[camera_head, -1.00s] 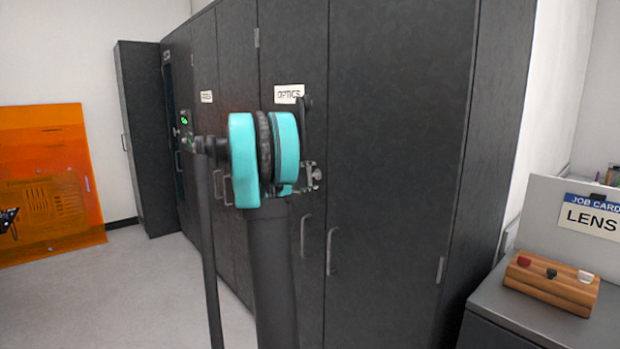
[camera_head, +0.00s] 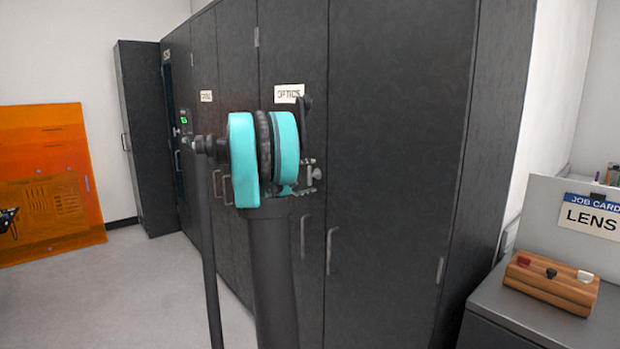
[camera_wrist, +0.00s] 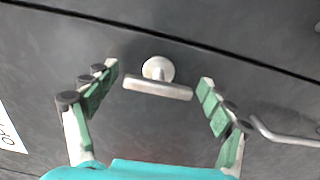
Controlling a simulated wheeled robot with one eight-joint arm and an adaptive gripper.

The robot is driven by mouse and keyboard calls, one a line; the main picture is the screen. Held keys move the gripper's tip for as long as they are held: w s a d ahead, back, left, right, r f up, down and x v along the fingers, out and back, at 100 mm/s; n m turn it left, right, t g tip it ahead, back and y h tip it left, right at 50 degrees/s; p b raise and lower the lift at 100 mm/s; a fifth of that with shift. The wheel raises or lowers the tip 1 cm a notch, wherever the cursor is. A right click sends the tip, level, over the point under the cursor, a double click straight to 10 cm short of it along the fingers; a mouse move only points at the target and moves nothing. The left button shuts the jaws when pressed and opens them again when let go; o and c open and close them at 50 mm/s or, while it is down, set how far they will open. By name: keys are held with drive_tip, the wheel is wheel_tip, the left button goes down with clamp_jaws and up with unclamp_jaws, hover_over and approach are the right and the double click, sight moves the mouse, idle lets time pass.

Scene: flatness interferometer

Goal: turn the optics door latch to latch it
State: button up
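The optics door latch is a pale metal T-shaped handle (camera_wrist: 157,88) with a round base on the dark door, in the wrist view. Its bar lies roughly parallel to the door seam. My gripper (camera_wrist: 160,82) is open, with one green-padded finger on each side of the bar and a visible gap to both; the fingers do not touch it. In the head view the latch (camera_head: 317,173) shows small just right of my teal arm joint, which hides most of my gripper. The OPTICS label (camera_head: 289,93) is above the latch.
A door pull handle (camera_head: 331,251) is below the latch; it shows at the right of the wrist view (camera_wrist: 285,135). Dark cabinet doors (camera_head: 395,150) stand shut around it. A grey counter (camera_head: 535,325) with a wooden block (camera_head: 552,284) is at the right.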

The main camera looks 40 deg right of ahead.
drive_tip(key=shift+a, duration=0.15)
drive_tip(key=a, duration=1.1)
drive_tip(key=shift+s+a, duration=0.35)
drive_tip(key=shift+s, duration=0.1)
drive_tip(key=s+a+f+t+y, duration=0.1)
drive_tip(key=s+a+f+y, duration=0.8)
drive_tip(key=s+a+f, duration=0.4)
drive_tip(key=s+a+f+m+t+y, duration=0.1)
drive_tip(key=s+a+f+t+y, duration=0.1)
drive_tip(key=s+a+f+y, duration=0.7)
drive_tip(key=s+a+f, duration=0.5)
drive_tip(key=a+f, duration=0.4)
drive_tip(key=f, duration=0.2)
drive_tip(key=shift+a, duration=0.35)
